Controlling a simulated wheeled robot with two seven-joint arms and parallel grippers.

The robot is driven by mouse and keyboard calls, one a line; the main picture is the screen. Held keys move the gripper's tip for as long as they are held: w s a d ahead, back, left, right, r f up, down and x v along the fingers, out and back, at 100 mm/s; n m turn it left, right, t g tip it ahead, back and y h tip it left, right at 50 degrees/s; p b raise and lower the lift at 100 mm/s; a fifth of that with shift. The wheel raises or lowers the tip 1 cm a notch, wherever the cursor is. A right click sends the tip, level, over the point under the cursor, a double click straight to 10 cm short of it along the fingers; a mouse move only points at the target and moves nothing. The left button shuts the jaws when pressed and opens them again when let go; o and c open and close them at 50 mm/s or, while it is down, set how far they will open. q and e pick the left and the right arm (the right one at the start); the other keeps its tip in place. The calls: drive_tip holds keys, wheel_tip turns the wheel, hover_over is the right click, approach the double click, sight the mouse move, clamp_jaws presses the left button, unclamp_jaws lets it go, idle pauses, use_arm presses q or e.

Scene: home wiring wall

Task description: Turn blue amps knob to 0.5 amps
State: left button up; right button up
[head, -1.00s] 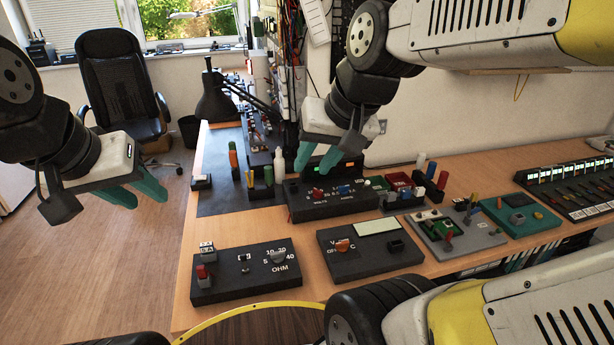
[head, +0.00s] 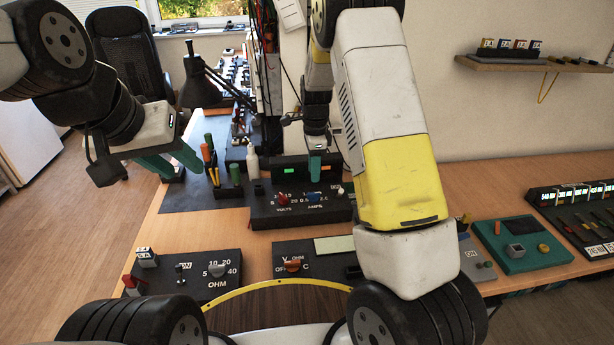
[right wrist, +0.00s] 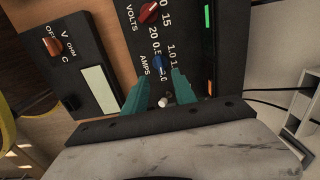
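The black power supply box (head: 262,214) stands on the workbench, with a red volts knob (head: 283,199) and a blue amps knob (head: 313,198). My right gripper (head: 314,178) is over the box, behind the blue knob in the head view, pointing down. In the right wrist view its teal fingers (right wrist: 161,76) are apart and empty, with tips near the blue knob (right wrist: 159,62). I cannot tell whether they touch it. Amps numbers surround the knob, but its exact setting is unclear.
A white knob (right wrist: 164,103) shows between my right fingers. An ohm box (head: 205,275) and a multimeter box (head: 315,262) lie in front. A white bottle (head: 252,162) and upright coloured tools stand left of the supply. My right arm covers the bench to its right.

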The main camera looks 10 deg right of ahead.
sight(314, 193)
wheel_tip(314, 193, down, 8)
drive_tip(key=shift+f, duration=0.1)
idle(0.4)
clamp_jaws()
